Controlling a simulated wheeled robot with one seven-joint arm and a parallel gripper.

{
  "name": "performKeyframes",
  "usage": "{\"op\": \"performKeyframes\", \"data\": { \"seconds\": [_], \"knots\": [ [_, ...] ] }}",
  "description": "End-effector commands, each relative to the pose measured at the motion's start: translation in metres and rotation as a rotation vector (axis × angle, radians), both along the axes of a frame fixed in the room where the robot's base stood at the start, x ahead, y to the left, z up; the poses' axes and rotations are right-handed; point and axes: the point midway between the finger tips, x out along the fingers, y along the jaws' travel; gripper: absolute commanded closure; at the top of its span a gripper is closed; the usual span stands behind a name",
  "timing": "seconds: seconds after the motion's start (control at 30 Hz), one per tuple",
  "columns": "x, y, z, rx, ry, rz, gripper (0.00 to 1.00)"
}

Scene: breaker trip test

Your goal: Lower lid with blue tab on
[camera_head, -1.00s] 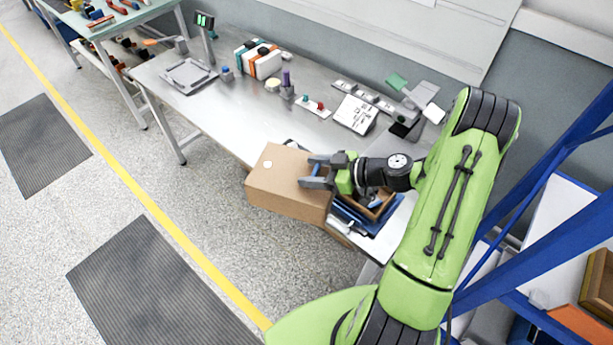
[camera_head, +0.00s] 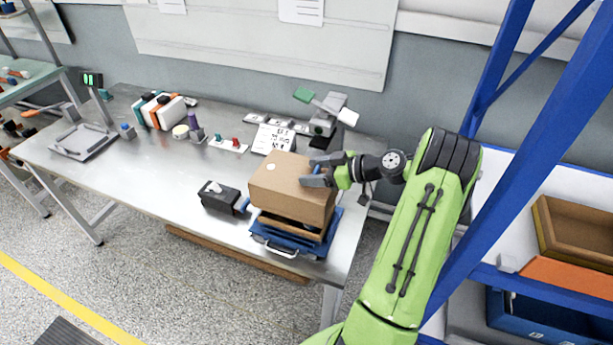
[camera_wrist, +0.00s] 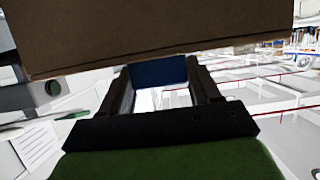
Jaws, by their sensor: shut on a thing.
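The lid (camera_head: 290,187) is a large brown box-shaped cover with a small white disc on top. My gripper (camera_head: 312,176) is at its right side in the head view. In the wrist view my gripper (camera_wrist: 160,78) is shut on the lid's blue tab (camera_wrist: 159,72), which lies between the two fingers. The lid's brown wall (camera_wrist: 150,35) fills the top of that view. Below the lid is an open brown box (camera_head: 296,232) on a blue tray (camera_head: 312,246). The lid hides most of this box; whether they touch I cannot tell.
A black device with a blue part (camera_head: 220,197) stands just left of the lid. A white card (camera_head: 274,138) and a grey stand with a green plate (camera_head: 326,113) are behind. A blue rack (camera_head: 500,130) rises on the right. The bench's left front is clear.

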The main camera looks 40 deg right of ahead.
Motion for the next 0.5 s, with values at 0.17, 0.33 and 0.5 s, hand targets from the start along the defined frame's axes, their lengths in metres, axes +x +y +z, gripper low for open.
{"op": "performKeyframes", "data": {
  "seconds": [0.17,0.33,0.5],
  "knots": [
    [0.0,0.0,0.0,0.0,-0.001,0.001,0.86],
    [0.0,0.0,-0.002,0.001,-0.002,0.001,0.86],
    [0.0,0.0,-0.016,0.001,-0.002,0.002,0.86]
  ]
}}
